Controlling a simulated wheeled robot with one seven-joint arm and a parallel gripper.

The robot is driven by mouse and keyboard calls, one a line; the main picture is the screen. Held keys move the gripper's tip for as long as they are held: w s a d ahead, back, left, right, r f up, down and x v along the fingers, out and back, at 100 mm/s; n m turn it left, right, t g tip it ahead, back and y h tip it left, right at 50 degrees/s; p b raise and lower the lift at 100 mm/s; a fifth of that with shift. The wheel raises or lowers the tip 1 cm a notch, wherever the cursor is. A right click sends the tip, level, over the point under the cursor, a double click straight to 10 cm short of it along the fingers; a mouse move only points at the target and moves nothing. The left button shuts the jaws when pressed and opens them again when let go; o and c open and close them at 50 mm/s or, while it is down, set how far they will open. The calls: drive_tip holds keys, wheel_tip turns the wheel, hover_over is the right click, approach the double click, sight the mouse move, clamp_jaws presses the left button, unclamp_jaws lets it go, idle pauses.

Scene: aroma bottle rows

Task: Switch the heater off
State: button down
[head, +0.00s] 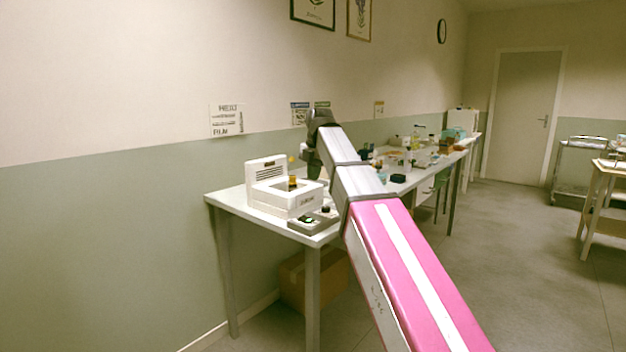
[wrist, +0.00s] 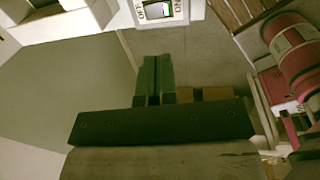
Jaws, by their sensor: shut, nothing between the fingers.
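A white heater unit (head: 268,192) stands on the near end of the table, with an amber item in its front opening. A small grey box (head: 320,226) with a green-lit switch (head: 306,219) sits at the table's front corner. In the wrist view the switch (wrist: 157,10) shows at the top edge, with OFF at its left and ON at its right; I cannot tell which side is pressed. My gripper (wrist: 158,60) is shut and empty, its fingertips pointing toward the switch and apart from it in the picture. In the head view my arm hides the fingertips.
The long white table (head: 230,199) runs along the wall, with bottles and other small items farther back. A cardboard box (head: 293,283) is on the floor under it. A wooden stand (head: 598,205) is at the right, with open floor between.

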sight(305, 217)
drive_tip(key=shift+w, duration=0.1)
drive_tip(key=shift+w+a+r, duration=0.1)
drive_tip(key=shift+w+a, duration=0.2)
drive_tip(key=shift+a, duration=0.35)
drive_tip(key=f, duration=0.4)
drive_tip(key=w+a+f, duration=0.1)
drive_tip(key=f, duration=0.9)
drive_tip(key=shift+w+a, duration=0.15)
drive_tip(key=shift+a, duration=0.1)
drive_tip(key=shift+f, duration=0.15)
